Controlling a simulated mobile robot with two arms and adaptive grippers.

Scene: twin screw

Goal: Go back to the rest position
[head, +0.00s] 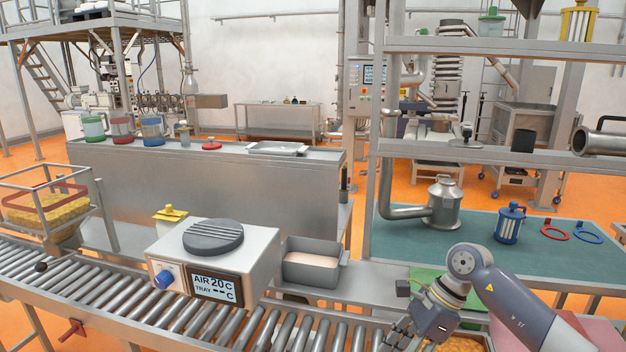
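My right arm comes in from the lower right. My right gripper (398,338) hangs low over the right part of the roller conveyor, with its dark fingers pointing down and to the left. The fingertips are close to the bottom edge of the picture, and I cannot tell whether they are open or shut. I see nothing clearly held in them. My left gripper is not in view.
A box with an AIR/TRAY display (215,265) stands on the roller conveyor (110,305). A metal rack with a green mat (470,240) bears a steel vessel (445,201) and a blue canister (509,224), close behind my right arm.

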